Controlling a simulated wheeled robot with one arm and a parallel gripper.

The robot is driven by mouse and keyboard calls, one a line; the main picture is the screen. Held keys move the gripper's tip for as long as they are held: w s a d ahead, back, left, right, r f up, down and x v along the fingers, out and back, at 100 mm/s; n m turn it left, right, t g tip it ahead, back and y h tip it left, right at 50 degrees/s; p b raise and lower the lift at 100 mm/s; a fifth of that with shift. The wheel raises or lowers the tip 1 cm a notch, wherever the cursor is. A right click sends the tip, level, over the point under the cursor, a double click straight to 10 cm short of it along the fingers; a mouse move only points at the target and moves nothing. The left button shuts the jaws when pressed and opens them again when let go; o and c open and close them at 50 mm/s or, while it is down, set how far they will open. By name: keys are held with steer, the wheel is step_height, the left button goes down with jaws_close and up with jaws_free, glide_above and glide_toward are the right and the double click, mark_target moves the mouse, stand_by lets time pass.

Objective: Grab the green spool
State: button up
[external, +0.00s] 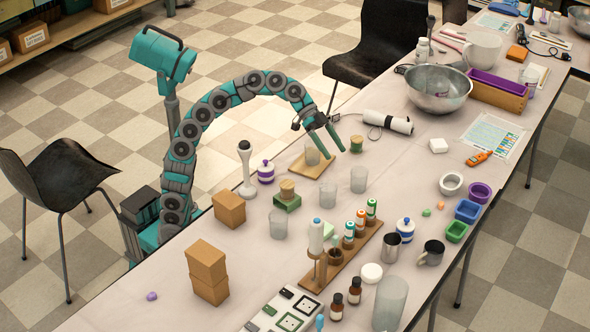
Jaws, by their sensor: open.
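The green spool (356,145) stands upright on the table, just to the right of a small wooden board. My gripper (334,149) reaches down from the arched arm, just left of the spool in the picture. Its two teal fingers are apart, with nothing seen between them. I cannot tell its exact height above the table, or whether a finger touches anything. The spool is almost fully visible.
A white roll (388,122) with a cable lies behind the spool. The table right of the spool is clear.

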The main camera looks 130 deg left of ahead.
mark_target(357, 138)
steer(key=s+a+f+t, duration=0.1)
steer(key=s+a, duration=0.1)
steer(key=a, duration=0.4)
steer(key=s+a+f+b, duration=0.1)
steer(key=s+a+f, duration=0.1)
steer(key=a, duration=0.4)
steer(key=s+a+f+t+y, duration=0.1)
steer(key=s+a, duration=0.3)
steer(key=a, duration=0.2)
steer(key=shift+a+f+m+t+b, duration=0.1)
steer(key=shift+f+m+t+b, duration=0.2)
steer(key=shift+f+m, duration=0.1)
steer(key=shift+a, duration=0.2)
steer(key=x, duration=0.7)
steer(key=shift+w+f, duration=0.1)
steer(key=shift+f, duration=0.2)
steer(key=shift+w, duration=0.1)
steer(key=c, duration=1.3)
steer(key=shift+r, duration=0.1)
